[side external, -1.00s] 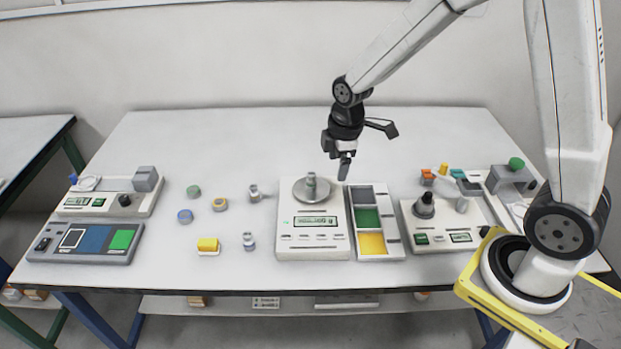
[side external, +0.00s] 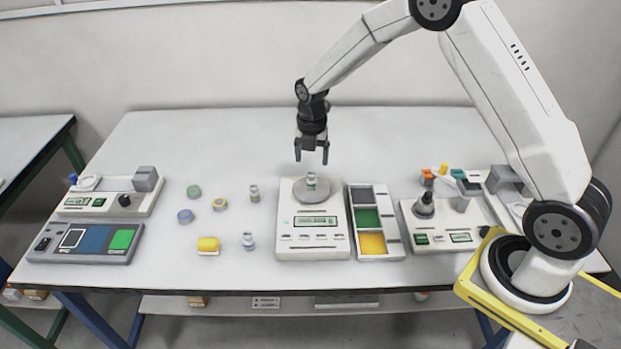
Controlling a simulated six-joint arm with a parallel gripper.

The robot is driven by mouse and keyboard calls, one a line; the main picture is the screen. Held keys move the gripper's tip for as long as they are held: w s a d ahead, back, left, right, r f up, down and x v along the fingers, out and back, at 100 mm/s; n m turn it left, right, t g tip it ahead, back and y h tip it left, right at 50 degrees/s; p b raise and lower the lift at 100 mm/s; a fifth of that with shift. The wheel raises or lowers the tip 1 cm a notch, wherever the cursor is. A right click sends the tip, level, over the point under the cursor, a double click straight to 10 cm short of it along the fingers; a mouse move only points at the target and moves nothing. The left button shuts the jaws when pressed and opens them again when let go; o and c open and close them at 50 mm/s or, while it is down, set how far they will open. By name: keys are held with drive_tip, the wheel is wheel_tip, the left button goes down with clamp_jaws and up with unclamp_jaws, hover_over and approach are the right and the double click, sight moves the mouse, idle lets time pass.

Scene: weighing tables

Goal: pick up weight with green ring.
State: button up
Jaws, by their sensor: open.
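A small grey weight (side external: 311,181) stands upright on the round pan (side external: 325,192) of the middle scale (side external: 300,246). It seems to carry a greenish band, though it is small in the picture. My gripper (side external: 312,159) points down just above this weight, open and empty, with its two fingers apart. Two other small grey weights stand left of the scale: one farther back (side external: 254,193) and one nearer the front (side external: 248,241) with a bluish band. The ring colour of the back one is hard to tell.
A tray with grey, green and yellow compartments (side external: 395,249) adjoins the scale on the right. More devices stand at the right (side external: 443,243) and left (side external: 90,254). The table's back is clear.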

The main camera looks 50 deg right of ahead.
sight(311, 174)
drive_tip(key=shift+f, duration=3.95)
drive_tip(key=shift+w, duration=0.1)
clamp_jaws()
